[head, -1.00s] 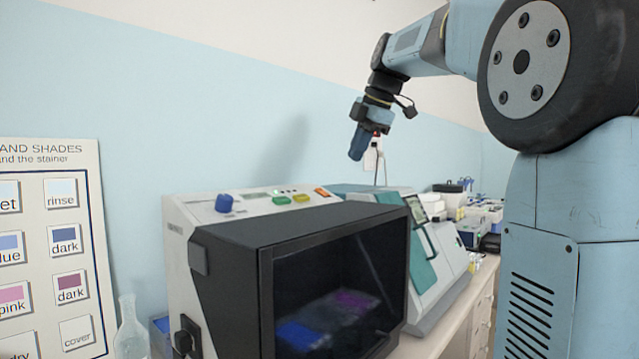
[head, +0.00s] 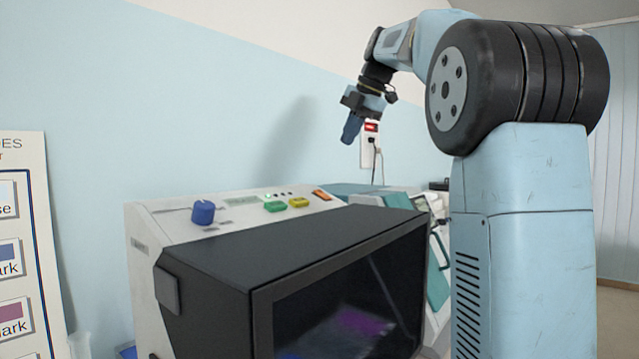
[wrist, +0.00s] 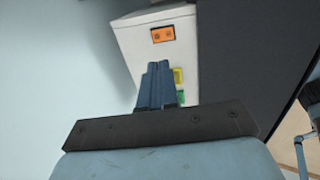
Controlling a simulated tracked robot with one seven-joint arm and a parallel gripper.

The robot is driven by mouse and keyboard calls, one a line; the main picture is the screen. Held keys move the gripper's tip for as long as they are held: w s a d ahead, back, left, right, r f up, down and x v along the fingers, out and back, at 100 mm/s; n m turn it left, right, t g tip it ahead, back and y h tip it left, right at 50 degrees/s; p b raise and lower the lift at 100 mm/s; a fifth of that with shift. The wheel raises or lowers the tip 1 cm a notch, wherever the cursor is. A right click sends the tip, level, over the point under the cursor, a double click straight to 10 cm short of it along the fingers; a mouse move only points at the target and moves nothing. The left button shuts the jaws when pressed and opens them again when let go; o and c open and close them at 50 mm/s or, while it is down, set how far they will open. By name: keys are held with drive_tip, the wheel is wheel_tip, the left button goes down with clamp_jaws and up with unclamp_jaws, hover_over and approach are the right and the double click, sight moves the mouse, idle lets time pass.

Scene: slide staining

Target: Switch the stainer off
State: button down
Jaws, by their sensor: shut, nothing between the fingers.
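The stainer (head: 290,243) is a white machine with a black hood and a dark front window. Its top panel carries a blue knob (head: 203,212), a green button (head: 275,206), a yellow button (head: 299,202) and an orange switch (head: 321,194). In the wrist view the orange switch (wrist: 163,34) lies beyond the fingertips, and the yellow button (wrist: 178,75) and green button (wrist: 181,97) are partly hidden behind the fingers. My gripper (head: 348,138) is shut and empty, pointing down, above the panel and apart from it. It also shows in the wrist view (wrist: 157,68).
A wall outlet with a red switch (head: 371,127) and a plugged cable is behind my gripper. A second teal and white machine (head: 437,270) stands to the right of the stainer. A shade chart (head: 30,245) is at the far left.

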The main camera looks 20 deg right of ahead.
drive_tip(key=a, duration=0.1)
approach(319, 192)
drive_tip(key=x, duration=0.7)
drive_tip(key=shift+a, duration=0.1)
